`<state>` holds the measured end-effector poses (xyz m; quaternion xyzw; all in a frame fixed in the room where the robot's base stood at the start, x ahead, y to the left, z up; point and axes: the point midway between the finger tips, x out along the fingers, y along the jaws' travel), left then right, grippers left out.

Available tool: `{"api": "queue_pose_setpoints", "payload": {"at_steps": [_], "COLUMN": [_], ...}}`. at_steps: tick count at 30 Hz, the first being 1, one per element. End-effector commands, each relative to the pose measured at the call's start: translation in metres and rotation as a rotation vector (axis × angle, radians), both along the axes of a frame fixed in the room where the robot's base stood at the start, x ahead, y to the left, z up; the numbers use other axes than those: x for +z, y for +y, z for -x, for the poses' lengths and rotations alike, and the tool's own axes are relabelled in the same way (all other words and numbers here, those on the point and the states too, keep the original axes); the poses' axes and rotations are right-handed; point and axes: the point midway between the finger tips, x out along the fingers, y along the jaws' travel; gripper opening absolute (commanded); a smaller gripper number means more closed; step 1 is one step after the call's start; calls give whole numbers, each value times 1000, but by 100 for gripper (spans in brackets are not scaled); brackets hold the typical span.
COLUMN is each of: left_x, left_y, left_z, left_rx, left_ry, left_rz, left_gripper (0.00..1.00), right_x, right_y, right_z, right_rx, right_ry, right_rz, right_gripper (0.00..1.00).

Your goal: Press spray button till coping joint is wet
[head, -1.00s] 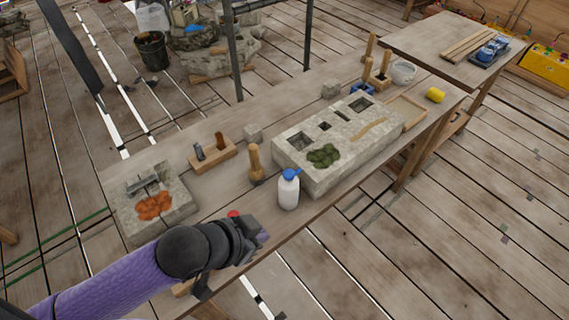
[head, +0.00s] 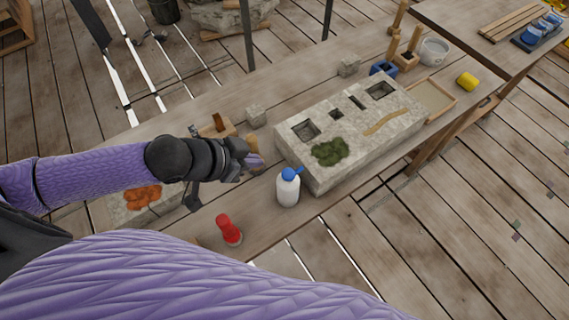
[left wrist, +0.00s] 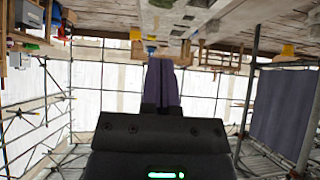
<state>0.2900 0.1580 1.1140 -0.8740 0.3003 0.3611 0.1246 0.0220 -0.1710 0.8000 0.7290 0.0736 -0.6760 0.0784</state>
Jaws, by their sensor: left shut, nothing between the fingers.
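A white spray bottle (head: 288,192) with a blue spray head (head: 290,174) stands upright on the bench, in front of the near left corner of the coping stone (head: 395,140). The stone is a pale block with square sockets, slots, a green mossy patch (head: 330,151) and a tan strip (head: 387,122). My left gripper (head: 258,164) is shut and empty, left of the bottle and apart from it. Its closed fingers (left wrist: 161,83) also show in the left wrist view, pointing away from the camera. My right gripper is out of view.
A stone with an orange patch (head: 143,197) is partly behind my left arm. A small stone cube (head: 256,116), a wooden tray (head: 433,97) and a yellow roll (head: 467,82) are on the bench.

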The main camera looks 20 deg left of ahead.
Motion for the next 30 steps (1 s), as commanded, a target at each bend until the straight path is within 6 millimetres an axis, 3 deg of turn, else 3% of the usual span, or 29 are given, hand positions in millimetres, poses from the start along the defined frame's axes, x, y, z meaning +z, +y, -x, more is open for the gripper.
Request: {"api": "queue_pose_setpoints", "payload": {"at_steps": [15,22,30], "left_x": [-72,-104,-110], "left_y": [-44,-43,-43], "left_z": [-55,-55,-55], "left_rx": [0,0,-1], "left_ry": [-2,2,0], "left_rz": [1,-1,-1], "left_gripper": [0,0,0], "right_x": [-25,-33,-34], "right_y": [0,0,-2], "right_z": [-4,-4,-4], "right_rx": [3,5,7], "right_ry": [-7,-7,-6], "right_rz": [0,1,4], "right_gripper": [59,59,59]}}
